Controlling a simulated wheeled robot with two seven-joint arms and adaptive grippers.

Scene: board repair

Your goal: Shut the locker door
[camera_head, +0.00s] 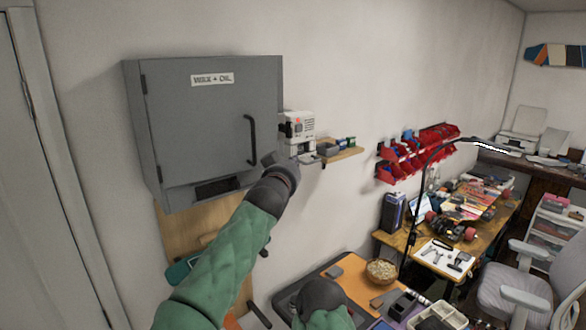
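The grey locker (205,120) hangs on the wall at the left, with a "WAX + OIL" label near the top of its door. Hinges show on the door's left edge, and a black bar handle (251,138) is near its right edge. The door looks flush with the body; a small gap cannot be ruled out. My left gripper (270,160) is at the locker's lower right, just below the handle. Its fingers are small and dark, and contact with the door is unclear. My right arm shows at the bottom centre; its gripper is not visible.
A white machine (300,130) and a small wooden shelf (342,153) are right of the locker. Below are an orange-topped workbench (350,287) with a bowl (381,270), and a desk with a lamp. Red bins (395,165) hang on the wall. A grey chair stands at right.

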